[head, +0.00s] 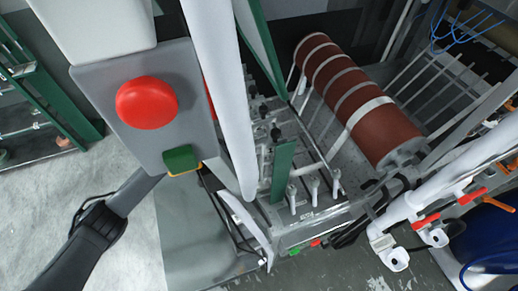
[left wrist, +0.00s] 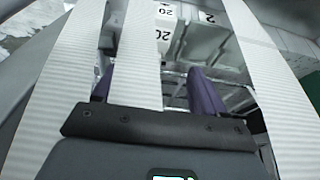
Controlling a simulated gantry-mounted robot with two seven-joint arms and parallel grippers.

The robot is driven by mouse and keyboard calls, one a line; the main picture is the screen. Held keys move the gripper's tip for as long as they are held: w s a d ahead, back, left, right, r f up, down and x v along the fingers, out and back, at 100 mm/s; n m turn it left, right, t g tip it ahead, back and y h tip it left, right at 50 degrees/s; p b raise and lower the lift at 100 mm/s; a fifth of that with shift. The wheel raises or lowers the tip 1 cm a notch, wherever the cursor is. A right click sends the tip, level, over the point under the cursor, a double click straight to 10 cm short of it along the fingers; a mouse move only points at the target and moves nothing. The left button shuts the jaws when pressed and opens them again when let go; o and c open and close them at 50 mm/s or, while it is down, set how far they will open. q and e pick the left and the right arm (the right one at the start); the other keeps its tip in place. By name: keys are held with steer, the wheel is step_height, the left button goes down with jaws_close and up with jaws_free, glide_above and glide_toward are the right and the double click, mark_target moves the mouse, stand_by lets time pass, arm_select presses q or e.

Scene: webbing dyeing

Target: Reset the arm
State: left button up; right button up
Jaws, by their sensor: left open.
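My left gripper (left wrist: 152,74) is open in the left wrist view, with two purple fingers spread apart. A white ribbed webbing strip (left wrist: 140,52) shows in the gap between them; I cannot tell whether it lies between the fingers or beyond them. Other white strips run along the left (left wrist: 62,85) and right (left wrist: 268,75) of the gripper. In the head view, a dark arm comes in at the lower left and passes behind a grey panel, and its gripper is hidden. My right gripper is not in view.
The grey panel (head: 95,95) carries a red button (head: 147,102) and a green button (head: 180,158). A white post (head: 222,90) stands beside it. A red-brown roller (head: 350,92) with pale bands lies beyond. White pipes with red valve handles (head: 425,221) are at the right.

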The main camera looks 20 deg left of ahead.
arm_select(q)
steer(key=s+d+f+g+h, duration=0.1)
steer(key=s+d+f+g, duration=0.35)
steer(key=s+f, duration=0.9)
steer(key=s+d+r+n+t+h, duration=0.15)
steer(key=s+d+n+t, duration=0.25)
steer(key=s+d, duration=0.65)
steer(key=s+a+r+n+y, duration=0.1)
steer(key=a+r+n+y, duration=0.1)
steer(key=a+r, duration=0.4)
steer(key=s+a+r+n+t+y, duration=0.1)
steer(key=a+r, duration=0.5)
steer(key=a, duration=0.6)
steer(key=n+y, duration=0.1)
steer(key=y, duration=0.1)
steer(key=shift+s+a+r+y, duration=0.2)
steer(key=shift+a+r+y, duration=0.05)
steer(key=shift+r+y, duration=0.1)
